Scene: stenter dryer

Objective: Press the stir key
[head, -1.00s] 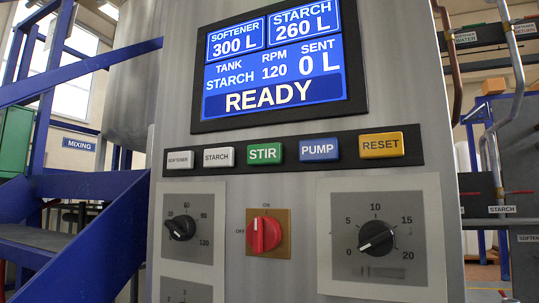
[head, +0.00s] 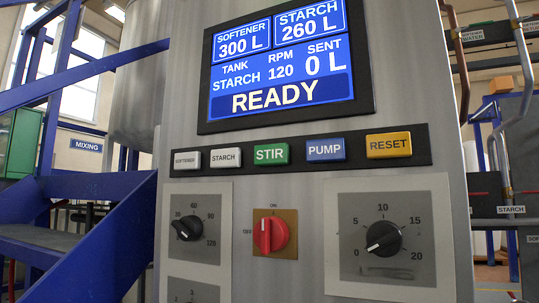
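The green STIR key (head: 271,154) sits in the middle of a dark key strip on the grey control panel. On its left are the white SOFTENER key (head: 187,160) and STARCH key (head: 226,157). On its right are the blue PUMP key (head: 326,150) and the yellow RESET key (head: 389,145). The blue screen (head: 283,62) above reads softener 300 L, starch 260 L, tank STARCH, rpm 120, sent 0 L, READY. My gripper is not in view.
Below the keys are a red on/off switch (head: 270,235), a black dial marked to 120 (head: 187,228) and a black dial marked to 20 (head: 383,239). Blue stairs (head: 90,220) stand at left. Pipes (head: 502,110) run at right.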

